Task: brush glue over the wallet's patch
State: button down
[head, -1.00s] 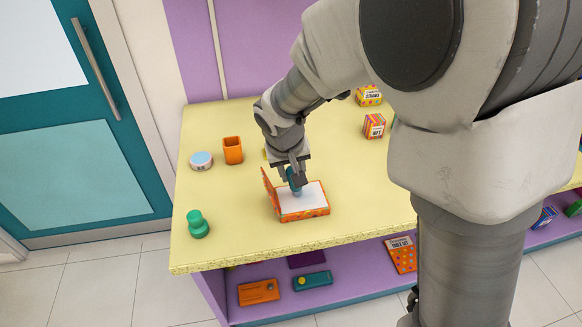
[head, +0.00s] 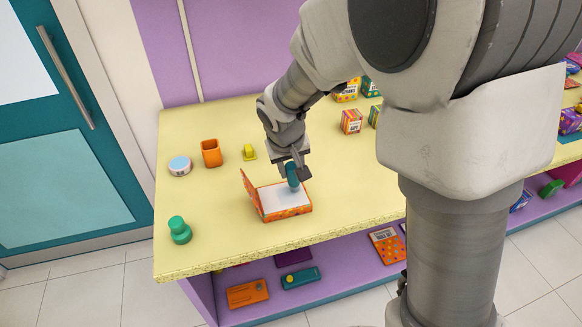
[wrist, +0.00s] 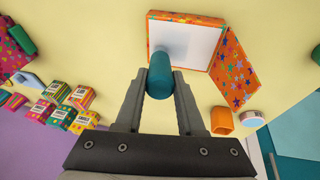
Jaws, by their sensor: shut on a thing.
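An open orange wallet (head: 268,217) with colourful stars stands on the yellow tabletop, its flap (head: 250,188) raised at the left in the head view. Its white patch (head: 281,200) faces up. My gripper (head: 295,170) is shut on a teal cylindrical brush handle (head: 292,180), held upright over the patch. In the wrist view, the handle (wrist: 160,75) is between the fingers and overlaps the patch's edge (wrist: 200,45). The brush's lower end is hidden there, so contact is unclear. A greyish area on the patch could be shadow or glue.
Patterned boxes (head: 351,121) stand behind right. The shelf below holds flat items (head: 248,293). The tabletop's front is clear.

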jog(key=shift+a, duration=0.1)
jog(key=a, duration=0.1)
jog(key=s+a+b, duration=0.1)
jog(key=a, duration=0.2)
jog(key=shift+s+a+b, duration=0.25)
jog(key=shift+a+b, duration=0.1)
dwell(0.3)
jog(key=shift+w+d, duration=0.25)
jog(key=shift+d, duration=0.55)
jog(key=shift+w+d, duration=0.2)
jog(key=shift+d, duration=0.65)
jog(key=shift+w+d, duration=0.25)
jog(key=shift+d, duration=0.55)
jog(key=shift+s+a, duration=0.2)
jog(key=shift+a, duration=0.45)
jog(key=shift+s+a, duration=0.15)
jog(key=shift+a, duration=0.45)
jog(key=shift+r, duration=0.1)
